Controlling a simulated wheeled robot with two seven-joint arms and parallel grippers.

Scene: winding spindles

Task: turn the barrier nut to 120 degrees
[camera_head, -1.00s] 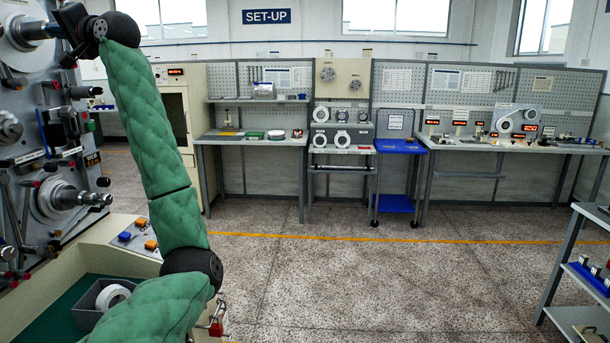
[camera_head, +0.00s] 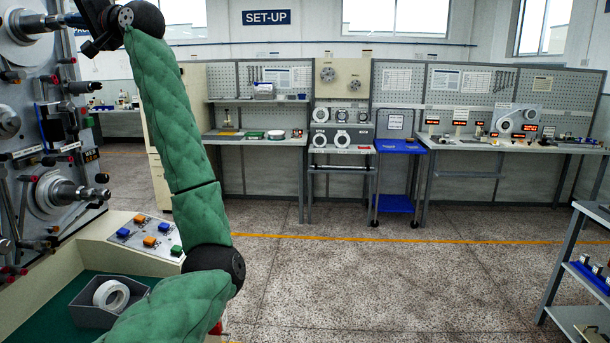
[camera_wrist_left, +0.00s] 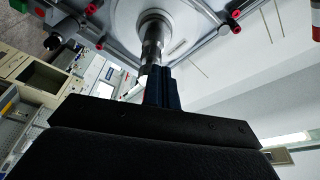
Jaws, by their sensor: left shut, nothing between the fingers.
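My left gripper (camera_head: 76,20) is at the upper left in the head view, beside the end of the machine's upper spindle (camera_head: 38,22). In the left wrist view its dark fingers (camera_wrist_left: 162,88) are together with nothing held between them. A stepped metal shaft (camera_wrist_left: 152,42) on a round pale plate (camera_wrist_left: 185,25) stands just beyond the fingertips there; the fingers overlap its end, and I cannot tell whether they touch it. I cannot pick out the barrier nut for certain; it may be on this shaft. My right gripper is not in view.
A lower spindle (camera_head: 70,192) sticks out of the machine below. A button panel (camera_head: 150,236) and a grey box (camera_head: 88,316) with a white ring (camera_head: 111,294) are in front. Red-tipped rods (camera_wrist_left: 237,14) stand round the plate.

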